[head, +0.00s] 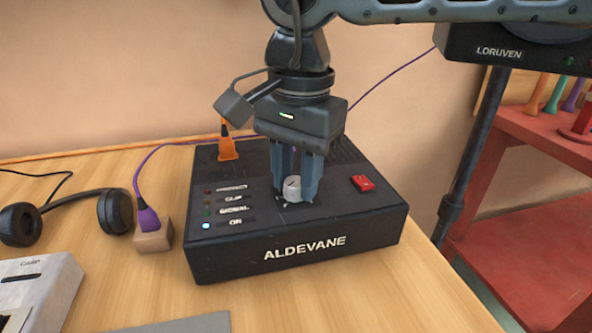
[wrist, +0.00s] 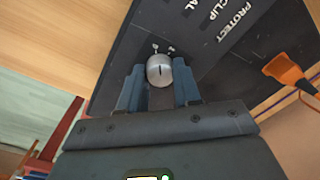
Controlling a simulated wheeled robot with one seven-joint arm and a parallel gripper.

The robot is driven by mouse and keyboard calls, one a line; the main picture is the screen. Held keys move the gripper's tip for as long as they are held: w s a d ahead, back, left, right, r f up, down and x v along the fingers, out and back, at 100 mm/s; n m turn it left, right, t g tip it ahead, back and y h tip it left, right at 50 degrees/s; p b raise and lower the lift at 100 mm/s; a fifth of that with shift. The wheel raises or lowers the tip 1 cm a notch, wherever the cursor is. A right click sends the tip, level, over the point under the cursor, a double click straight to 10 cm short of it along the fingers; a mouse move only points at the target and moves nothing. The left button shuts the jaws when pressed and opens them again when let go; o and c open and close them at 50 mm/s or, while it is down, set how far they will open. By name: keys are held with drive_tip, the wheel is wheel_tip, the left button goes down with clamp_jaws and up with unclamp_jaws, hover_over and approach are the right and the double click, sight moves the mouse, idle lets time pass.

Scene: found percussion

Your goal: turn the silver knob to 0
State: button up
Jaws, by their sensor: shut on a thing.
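The silver knob (head: 292,189) sits on the top face of the black ALDEVANE box (head: 290,262). My gripper (head: 297,190) points straight down over the box, with one finger on each side of the knob. In the wrist view the knob (wrist: 160,70) shows between the two fingertips (wrist: 160,82), and they are shut on it. A dark pointer line on the knob shows in the wrist view. Small white marks lie on the panel beside the knob, too small to read. Part of the knob's scale is hidden by the fingers.
A red switch (head: 362,183) is right of the knob. An orange plug (head: 228,150) stands at the box's back left. A purple plug (head: 147,217), headphones (head: 65,215) and a grey device (head: 38,290) lie left. A stand (head: 472,150) and red shelf (head: 530,200) are right.

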sight(299, 182)
drive_tip(key=shift+n, duration=0.6)
drive_tip(key=o, duration=1.1)
drive_tip(key=shift+c, duration=0.2)
drive_tip(key=shift+d+r+p, duration=0.2)
drive_tip(key=shift+r+p, duration=0.35)
drive_tip(key=shift+r, duration=3.4)
drive_tip(key=shift+s, duration=0.1)
